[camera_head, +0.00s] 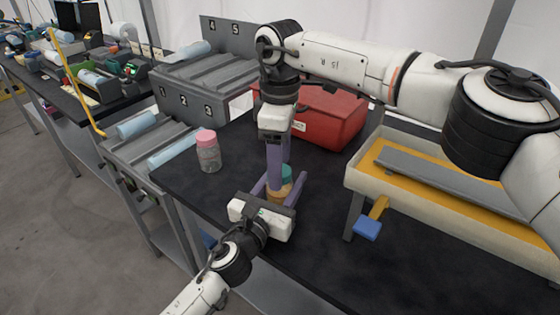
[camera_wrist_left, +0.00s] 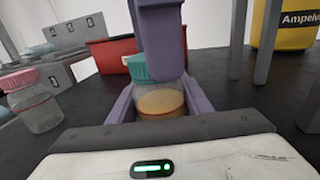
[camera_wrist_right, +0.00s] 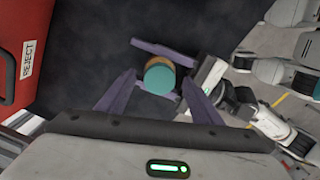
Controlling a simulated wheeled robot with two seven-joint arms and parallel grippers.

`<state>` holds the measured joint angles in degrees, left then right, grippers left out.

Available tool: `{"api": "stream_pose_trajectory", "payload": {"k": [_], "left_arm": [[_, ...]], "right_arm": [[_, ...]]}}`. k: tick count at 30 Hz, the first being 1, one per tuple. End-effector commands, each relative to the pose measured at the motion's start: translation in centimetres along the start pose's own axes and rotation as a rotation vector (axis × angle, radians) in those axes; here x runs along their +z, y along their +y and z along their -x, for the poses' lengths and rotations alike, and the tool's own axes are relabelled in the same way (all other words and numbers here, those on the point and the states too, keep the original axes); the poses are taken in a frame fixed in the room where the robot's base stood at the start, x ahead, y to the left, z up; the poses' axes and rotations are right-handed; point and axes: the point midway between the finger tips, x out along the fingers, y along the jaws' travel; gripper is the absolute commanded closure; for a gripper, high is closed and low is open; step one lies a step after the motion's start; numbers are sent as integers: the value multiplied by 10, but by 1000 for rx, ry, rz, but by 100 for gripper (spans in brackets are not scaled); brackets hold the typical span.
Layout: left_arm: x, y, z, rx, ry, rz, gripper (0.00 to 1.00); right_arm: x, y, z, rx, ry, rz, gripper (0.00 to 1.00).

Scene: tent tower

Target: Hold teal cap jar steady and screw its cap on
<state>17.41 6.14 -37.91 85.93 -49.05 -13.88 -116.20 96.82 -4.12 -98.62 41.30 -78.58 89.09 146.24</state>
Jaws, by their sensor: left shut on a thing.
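The teal cap jar (camera_wrist_left: 160,102) is clear with amber contents and stands upright on the dark table. Its teal cap (camera_wrist_right: 160,77) sits on top; I cannot tell how tightly. My left gripper (camera_head: 279,190) is shut on the jar low down, one finger on each side. My right gripper (camera_wrist_right: 158,80) points down from above. Its purple fingers stand apart, one on each side of the cap with small gaps in the right wrist view. In the left wrist view a right finger hides part of the cap and jar.
A pink-capped jar (camera_head: 208,152) stands to the left on the table. A red reject bin (camera_head: 335,118) is behind. A cream tray (camera_head: 360,172) with a yellow inside is on the right. Grey numbered racks (camera_head: 200,75) stand at the back left.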

Motion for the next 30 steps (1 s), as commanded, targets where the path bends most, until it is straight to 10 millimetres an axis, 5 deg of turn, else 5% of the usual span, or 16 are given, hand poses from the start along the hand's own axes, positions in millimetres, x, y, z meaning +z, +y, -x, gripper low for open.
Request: {"api": "stream_pose_trajectory", "payload": {"k": [8, 21, 30], "left_arm": [[-1, 0, 0, 1, 2, 0, 100], [-1, 0, 0, 1, 2, 0, 100], [-1, 0, 0, 0, 2, 0, 100]], "right_arm": [[-1, 1, 10, 3, 1, 1, 40], [-1, 0, 97, 4, 2, 0, 40], [0, 0, 120, 0, 0, 0, 40]]}}
